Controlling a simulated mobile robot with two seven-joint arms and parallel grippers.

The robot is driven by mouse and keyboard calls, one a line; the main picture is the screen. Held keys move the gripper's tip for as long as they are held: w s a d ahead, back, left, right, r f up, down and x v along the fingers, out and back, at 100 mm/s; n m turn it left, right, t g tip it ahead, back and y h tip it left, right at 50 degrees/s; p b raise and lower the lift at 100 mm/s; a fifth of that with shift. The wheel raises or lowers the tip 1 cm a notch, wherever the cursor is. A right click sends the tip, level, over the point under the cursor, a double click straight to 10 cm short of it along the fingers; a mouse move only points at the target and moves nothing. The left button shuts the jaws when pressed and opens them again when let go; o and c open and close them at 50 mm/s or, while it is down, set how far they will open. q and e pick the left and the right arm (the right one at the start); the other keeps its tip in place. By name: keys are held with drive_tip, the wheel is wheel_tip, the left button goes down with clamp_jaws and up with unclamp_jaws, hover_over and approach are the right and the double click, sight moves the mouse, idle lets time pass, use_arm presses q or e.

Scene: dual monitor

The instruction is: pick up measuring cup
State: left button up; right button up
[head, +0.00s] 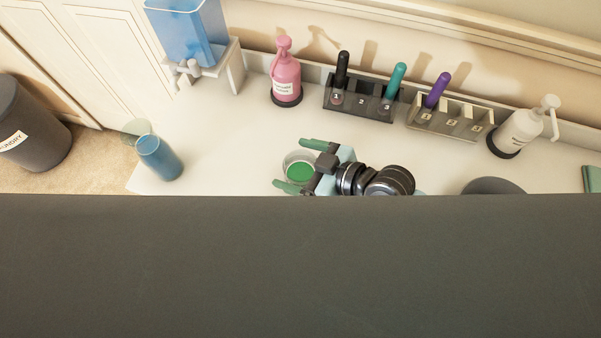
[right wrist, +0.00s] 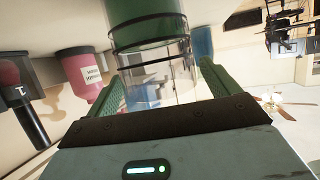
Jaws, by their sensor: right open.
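A clear measuring cup (head: 299,172) with green in it stands on the white counter, near the middle of the head view. In the right wrist view, the cup (right wrist: 155,72) shows black bands around its clear wall, with green at the top of the picture. My right gripper (head: 296,165) comes in from the right and is open. Its two green fingers lie on either side of the cup. In the right wrist view, the fingers (right wrist: 162,85) flank the cup; I cannot tell whether they touch it. My left gripper is not in view.
A blue cup (head: 160,158) stands near the counter's left edge. Behind are a blue tank (head: 188,32), a pink bottle (head: 285,78), a dark rack (head: 359,102), a light rack (head: 450,121) and a white pump bottle (head: 520,131). A dark surface fills the lower head view.

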drive_tip(key=shift+w+a+f, duration=0.3)
drive_tip(key=shift+a, duration=0.25)
drive_tip(key=shift+c, duration=0.5)
drive_tip(key=c, duration=1)
drive_tip(key=shift+c, duration=0.6)
drive_tip(key=shift+r, duration=0.1)
